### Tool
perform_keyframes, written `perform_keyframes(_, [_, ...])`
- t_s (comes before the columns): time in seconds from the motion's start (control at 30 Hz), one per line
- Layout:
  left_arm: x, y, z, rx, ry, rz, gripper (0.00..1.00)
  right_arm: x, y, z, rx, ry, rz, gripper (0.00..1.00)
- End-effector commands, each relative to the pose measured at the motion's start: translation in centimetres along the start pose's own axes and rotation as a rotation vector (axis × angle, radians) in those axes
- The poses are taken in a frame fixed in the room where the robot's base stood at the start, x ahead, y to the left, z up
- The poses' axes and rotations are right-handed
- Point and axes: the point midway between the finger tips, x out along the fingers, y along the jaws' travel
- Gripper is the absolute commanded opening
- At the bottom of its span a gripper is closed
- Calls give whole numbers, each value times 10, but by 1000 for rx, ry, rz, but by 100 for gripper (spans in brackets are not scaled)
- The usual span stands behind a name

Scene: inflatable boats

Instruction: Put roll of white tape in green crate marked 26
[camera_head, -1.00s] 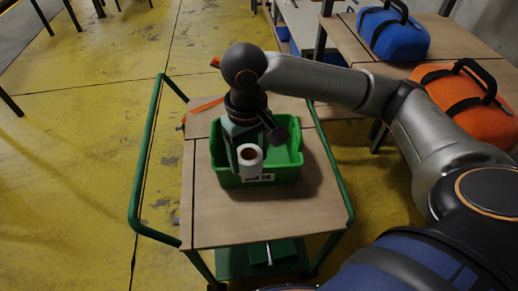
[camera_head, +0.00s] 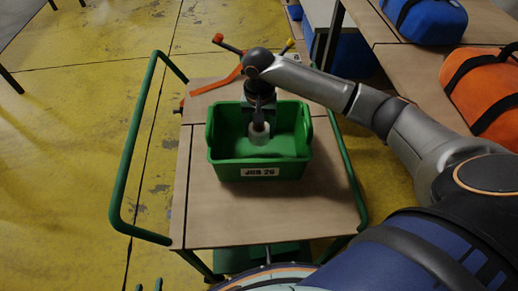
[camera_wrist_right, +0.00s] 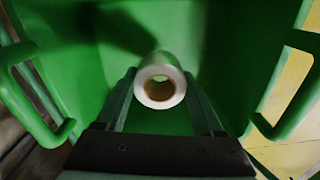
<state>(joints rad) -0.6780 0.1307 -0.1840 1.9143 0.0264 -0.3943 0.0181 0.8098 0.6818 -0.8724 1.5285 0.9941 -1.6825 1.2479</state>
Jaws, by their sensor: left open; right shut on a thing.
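The roll of white tape (camera_head: 259,138) has a brown core and is held down inside the green crate (camera_head: 225,171), which has a "JOB 26" label on its front. My right gripper (camera_head: 259,125) is shut on the roll. In the right wrist view, the roll (camera_wrist_right: 160,82) sits between the two fingers of the gripper (camera_wrist_right: 160,95), with the green crate's walls (camera_wrist_right: 60,50) around it. I cannot tell whether the roll touches the crate floor. My left gripper (camera_head: 149,286) shows only as fingertips at the bottom edge, apart and empty.
The crate stands on a wooden-topped trolley (camera_head: 215,220) with green rails (camera_head: 128,155). Tools with orange and yellow ends (camera_head: 225,42) lie behind the crate. A blue bag (camera_head: 430,18) and an orange bag (camera_head: 485,90) are on tables at right.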

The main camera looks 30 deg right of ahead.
Motion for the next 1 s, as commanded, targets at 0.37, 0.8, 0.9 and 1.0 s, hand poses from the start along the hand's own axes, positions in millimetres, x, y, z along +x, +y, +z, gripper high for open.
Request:
perform_keyframes(0.37, [5, 0, 6, 0, -1, 0, 52, 45, 0, 1, -3, 0, 1, 13])
perform_keyframes(0.8, [7, 1, 8, 0, -6, 3, 52, 72, 0, 0, -4, 1, -1, 13])
perform_keyframes(0.9, [6, 1, 8, 0, -6, 3, 52, 74, 0, 1, -4, 0, -1, 13])
perform_keyframes(1.0, [6, 1, 7, 0, -4, 3, 52, 75, 0, 1, -4, 0, -1, 76])
